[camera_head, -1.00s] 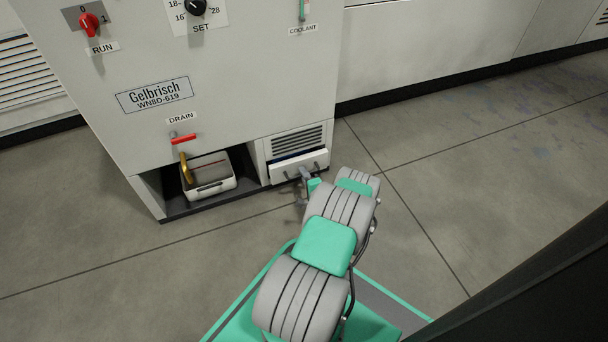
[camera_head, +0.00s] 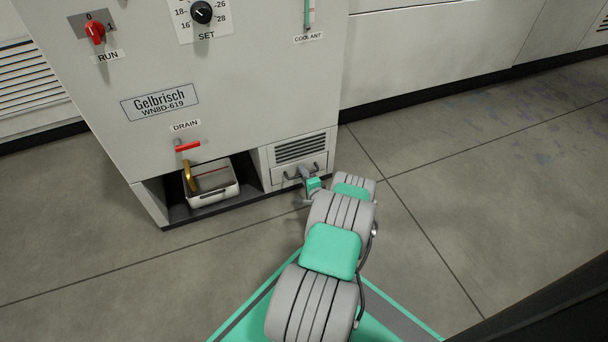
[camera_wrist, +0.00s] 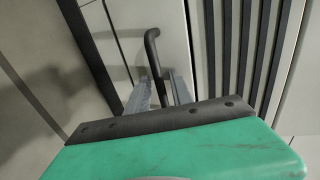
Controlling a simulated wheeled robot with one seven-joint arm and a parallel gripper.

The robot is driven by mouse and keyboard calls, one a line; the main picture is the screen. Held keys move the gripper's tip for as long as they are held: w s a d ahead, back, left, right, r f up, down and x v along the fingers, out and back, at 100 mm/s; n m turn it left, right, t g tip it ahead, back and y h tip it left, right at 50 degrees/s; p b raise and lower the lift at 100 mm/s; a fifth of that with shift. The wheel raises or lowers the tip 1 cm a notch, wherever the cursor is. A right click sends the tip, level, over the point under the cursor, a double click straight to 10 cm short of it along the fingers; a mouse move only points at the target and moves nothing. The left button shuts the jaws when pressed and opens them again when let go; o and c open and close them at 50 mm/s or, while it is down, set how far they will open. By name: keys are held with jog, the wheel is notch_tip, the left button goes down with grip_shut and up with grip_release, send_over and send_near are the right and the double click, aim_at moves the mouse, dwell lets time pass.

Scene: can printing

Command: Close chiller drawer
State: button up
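The chiller drawer (camera_head: 318,172) is the low pale front with a dark handle, under a slatted vent at the right of the machine's base. Its front appears flush or nearly flush with the panel around it. My gripper (camera_head: 304,173) is at the middle of the handle in the head view. In the wrist view, the dark bent handle (camera_wrist: 150,48) runs down between the two grey fingers of my gripper (camera_wrist: 161,88). The fingers stand apart with the handle between them. I cannot tell whether they clamp it.
Left of the drawer, an open bay holds a pale container (camera_head: 212,197). A red drain lever (camera_head: 188,147) sits above the bay. The machine's dark base edge lies below. The grey floor (camera_head: 460,190) to the right is clear.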

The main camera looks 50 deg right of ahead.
jog(key=shift+d+r, duration=0.15)
jog(key=p+v, duration=0.3)
jog(key=v, duration=0.5)
